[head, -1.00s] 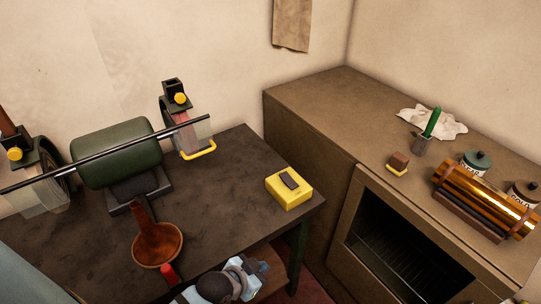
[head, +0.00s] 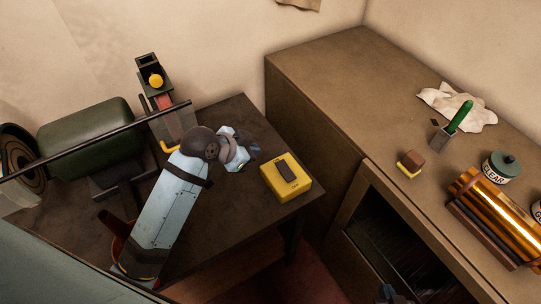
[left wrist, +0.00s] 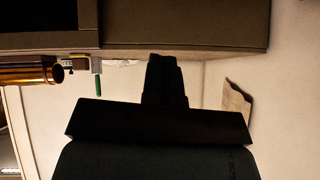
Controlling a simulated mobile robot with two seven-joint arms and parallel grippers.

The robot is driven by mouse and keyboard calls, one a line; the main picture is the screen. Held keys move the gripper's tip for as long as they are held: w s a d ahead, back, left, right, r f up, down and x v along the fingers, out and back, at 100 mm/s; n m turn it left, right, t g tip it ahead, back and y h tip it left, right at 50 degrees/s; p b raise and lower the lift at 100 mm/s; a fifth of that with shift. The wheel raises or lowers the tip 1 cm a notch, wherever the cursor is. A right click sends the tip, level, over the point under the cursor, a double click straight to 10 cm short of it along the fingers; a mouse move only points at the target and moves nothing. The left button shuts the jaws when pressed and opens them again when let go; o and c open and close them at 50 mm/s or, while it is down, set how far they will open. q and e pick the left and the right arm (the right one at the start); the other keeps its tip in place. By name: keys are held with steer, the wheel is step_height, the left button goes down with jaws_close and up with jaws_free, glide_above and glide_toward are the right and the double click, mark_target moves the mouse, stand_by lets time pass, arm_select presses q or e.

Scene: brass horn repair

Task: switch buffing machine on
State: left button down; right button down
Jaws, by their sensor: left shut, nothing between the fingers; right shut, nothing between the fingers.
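The buffing machine has a dark green motor body (head: 90,130) with a buffing wheel at left and a belt unit (head: 160,95) at right. A yellow switch box (head: 286,184) with a dark rocker (head: 286,170) on top stands near the bench's right edge. Whether the rocker is on or off I cannot tell. My left gripper (head: 250,152) is just behind and left of the box, apart from it in the picture; its fingers (left wrist: 165,75) look shut and empty in the left wrist view. My right gripper (head: 388,292) barely shows at the bottom edge, shut.
A brown cabinet (head: 320,75) stands right of the bench. On it are a white cloth (head: 470,104), a green-handled tool (head: 460,116), a small brown-and-yellow block (head: 410,163), a jar (head: 501,167) and a brass cylinder (head: 495,210). A thin dark rod (head: 120,133) crosses before the motor.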

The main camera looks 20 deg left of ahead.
arm_select(q)
steer(key=p, duration=0.2)
glide_above(279, 161)
steer(key=s, duration=0.2)
steer(key=f, duration=0.7)
steer(key=shift+s+a, duration=0.2)
steer(key=shift+a, duration=0.2)
steer(key=f, duration=0.3)
steer(key=shift+a+f, duration=0.15)
steer(key=shift+a, duration=0.1)
steer(key=shift+f, duration=0.35)
steer(key=shift+w, duration=0.1)
